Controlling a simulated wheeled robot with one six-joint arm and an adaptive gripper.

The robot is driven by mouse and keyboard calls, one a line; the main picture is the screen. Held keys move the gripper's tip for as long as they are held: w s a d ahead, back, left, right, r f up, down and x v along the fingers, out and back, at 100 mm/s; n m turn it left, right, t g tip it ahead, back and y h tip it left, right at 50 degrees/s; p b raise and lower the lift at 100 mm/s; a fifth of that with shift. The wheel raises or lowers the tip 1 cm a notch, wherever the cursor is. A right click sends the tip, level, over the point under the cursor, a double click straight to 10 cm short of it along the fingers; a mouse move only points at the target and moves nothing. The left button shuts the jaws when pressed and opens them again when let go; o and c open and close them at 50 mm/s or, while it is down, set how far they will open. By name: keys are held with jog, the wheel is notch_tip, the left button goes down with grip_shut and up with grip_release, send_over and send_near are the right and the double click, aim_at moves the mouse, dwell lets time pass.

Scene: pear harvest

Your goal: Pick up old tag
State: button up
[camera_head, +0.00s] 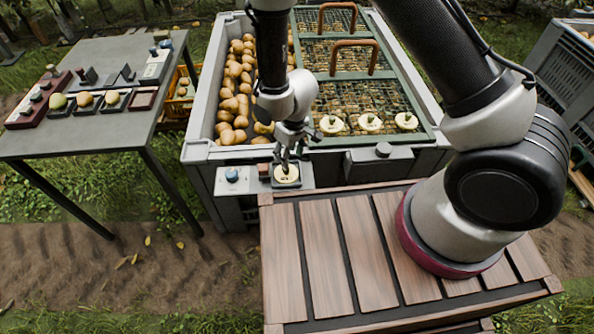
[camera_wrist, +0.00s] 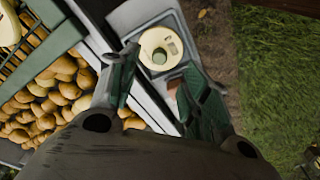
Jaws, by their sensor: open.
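A round cream tag (camera_head: 286,175) with a small green knob at its centre sits in a dark square holder on the grey shelf at the front of the pear bin. It also shows in the wrist view (camera_wrist: 156,58), just beyond the fingertips. My gripper (camera_head: 286,160) points down above this tag; in the wrist view its two green-padded fingers (camera_wrist: 157,72) are apart with nothing between them. Three similar round tags (camera_head: 370,122) sit in a row on the bin's green lid frame. No label shows which tag is the old one.
The grey bin (camera_head: 200,152) holds many pears (camera_head: 232,95) and mesh lids with brown handles (camera_head: 353,43). A blue knob (camera_head: 231,175) stands left of the tag. A grey table (camera_head: 100,60) with trays and fruit stands at left. Grass and soil lie below.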

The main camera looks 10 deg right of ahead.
aim_at(286, 171)
jog(key=shift+w+a+f, duration=0.2)
jog(key=shift+w, duration=0.05)
jog(key=f, duration=0.7)
jog(key=shift+w+a+f, duration=0.1)
jog(key=shift+w+a, duration=0.15)
jog(key=shift+a, duration=0.05)
grip_shut()
